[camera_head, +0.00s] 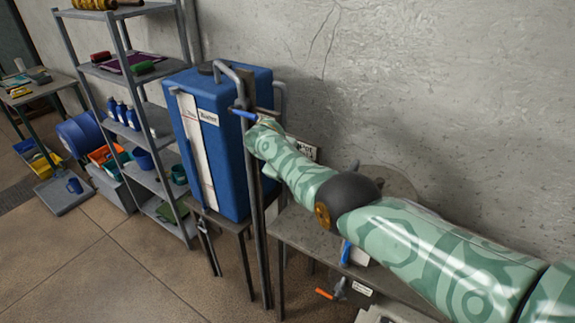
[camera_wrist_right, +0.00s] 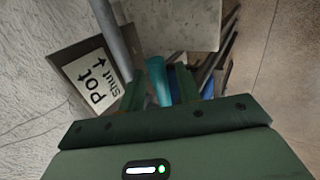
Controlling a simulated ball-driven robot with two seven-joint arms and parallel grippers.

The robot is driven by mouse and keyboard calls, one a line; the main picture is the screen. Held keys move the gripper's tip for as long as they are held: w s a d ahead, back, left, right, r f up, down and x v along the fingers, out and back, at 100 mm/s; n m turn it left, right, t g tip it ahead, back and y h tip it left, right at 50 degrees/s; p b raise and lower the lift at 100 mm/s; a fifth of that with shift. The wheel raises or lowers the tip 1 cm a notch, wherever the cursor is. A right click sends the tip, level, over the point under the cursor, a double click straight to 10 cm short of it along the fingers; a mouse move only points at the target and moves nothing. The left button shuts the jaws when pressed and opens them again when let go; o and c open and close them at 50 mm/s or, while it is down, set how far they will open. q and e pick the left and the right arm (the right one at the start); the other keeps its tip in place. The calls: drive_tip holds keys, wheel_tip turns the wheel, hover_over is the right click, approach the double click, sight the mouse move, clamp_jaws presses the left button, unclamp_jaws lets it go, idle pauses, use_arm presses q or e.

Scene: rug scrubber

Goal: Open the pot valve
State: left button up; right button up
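The pot valve's blue lever handle (camera_head: 244,114) sticks out at the grey pipe in front of the blue tank. In the right wrist view a teal-blue handle (camera_wrist_right: 159,82) lies between my right gripper's fingers (camera_wrist_right: 160,92). In the head view my right gripper (camera_head: 262,128) is at the handle, largely hidden by my patterned green arm. The gaps beside the handle are too small to tell whether the fingers press on it. A sign reading "Pot" and "Shut" with an arrow (camera_wrist_right: 97,82) is on the wall beside the pipe. My left gripper is not in view.
The blue tank (camera_head: 222,150) stands on a stand beside a grey shelf (camera_head: 150,85). Below my arm are a metal table (camera_head: 290,228), another blue lever (camera_head: 346,252) and an orange lever (camera_head: 325,293). Open floor lies in front (camera_head: 110,270).

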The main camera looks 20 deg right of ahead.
drive_tip(key=p+v, duration=0.4)
drive_tip(key=v, duration=1.2)
drive_tip(key=shift+a+r, duration=0.1)
drive_tip(key=p+v, duration=0.1)
drive_tip(key=v, duration=0.8)
